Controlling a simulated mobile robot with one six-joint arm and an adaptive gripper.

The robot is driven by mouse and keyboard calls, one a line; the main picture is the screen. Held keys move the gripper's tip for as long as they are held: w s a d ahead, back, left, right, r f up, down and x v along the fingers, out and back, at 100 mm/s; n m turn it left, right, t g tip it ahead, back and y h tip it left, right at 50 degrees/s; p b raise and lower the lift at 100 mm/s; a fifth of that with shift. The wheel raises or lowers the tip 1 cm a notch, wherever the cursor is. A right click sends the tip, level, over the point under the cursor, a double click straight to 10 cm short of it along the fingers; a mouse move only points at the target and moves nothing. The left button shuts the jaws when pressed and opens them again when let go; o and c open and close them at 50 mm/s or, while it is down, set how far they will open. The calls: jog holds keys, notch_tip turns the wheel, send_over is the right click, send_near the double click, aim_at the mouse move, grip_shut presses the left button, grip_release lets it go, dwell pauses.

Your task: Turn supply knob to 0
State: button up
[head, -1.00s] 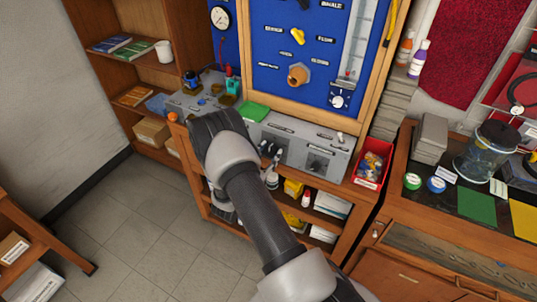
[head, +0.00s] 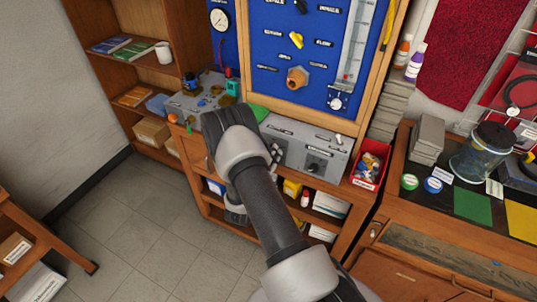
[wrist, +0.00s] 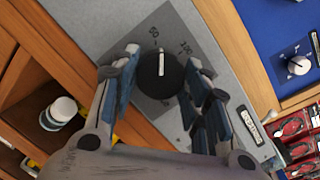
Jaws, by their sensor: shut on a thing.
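The wrist view shows a round black knob (wrist: 158,80) with a white pointer line, on a grey plate marked 50 and 100. The pointer lies between these two marks. My gripper (wrist: 160,92) has one finger on each side of the knob and is shut on it. In the head view my gripper (head: 274,155) is at the front of the grey control box (head: 345,152), and my arm hides the knob it holds. I cannot read a label naming this knob.
Another black knob (head: 317,167) sits farther right on the box. A red bin (head: 369,171) stands to its right. The blue board (head: 265,45) with a dial (head: 336,103) rises behind. A shelf with bottles and boxes is below the box.

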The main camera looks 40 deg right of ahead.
jog(key=n+p, duration=0.1)
jog(key=n, duration=0.3)
jog(key=shift+s+r+y, duration=0.1)
jog(key=shift+y, duration=0.3)
jog(key=n+y+p, duration=0.1)
jog(key=n, duration=0.3)
jog(key=shift+r, duration=0.1)
jog(key=n+p, duration=0.1)
jog(key=n, duration=0.2)
jog(key=shift+n+p, duration=0.3)
jog(key=shift+p, duration=0.05)
jog(key=shift+n+y+p, duration=0.45)
jog(key=shift+n+y, duration=0.05)
jog(key=shift+n, duration=0.9)
jog(key=o, duration=1.1)
